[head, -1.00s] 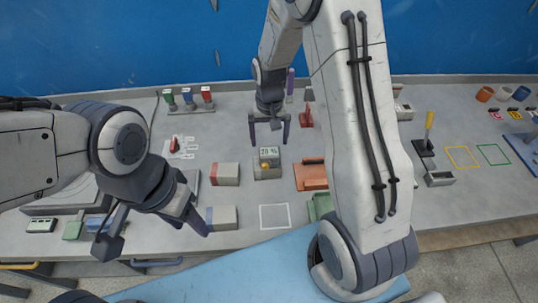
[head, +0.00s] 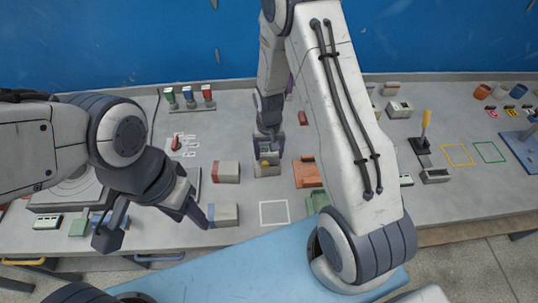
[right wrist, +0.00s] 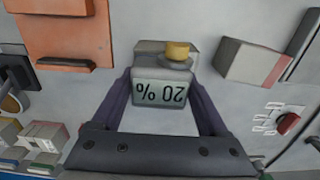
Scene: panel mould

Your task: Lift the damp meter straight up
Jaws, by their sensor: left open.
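The damp meter (head: 267,170) is a small grey box with a yellow knob, standing on the bench. In the right wrist view the damp meter (right wrist: 162,93) has a display that reads 20 %, upside down. My right gripper (head: 268,152) is lowered over it, with one finger along each side. In the right wrist view the fingers of my right gripper (right wrist: 162,78) lie close against its sides; whether they press on it I cannot tell. My left gripper (head: 152,228) is open and empty above the bench's front left.
Grey blocks (head: 225,172) with coloured ends lie left of the meter. An orange tray-like piece (head: 307,172) stands close to its right. A white outlined square (head: 274,212) in front is empty. Three coloured clamps (head: 188,98) stand at the back left.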

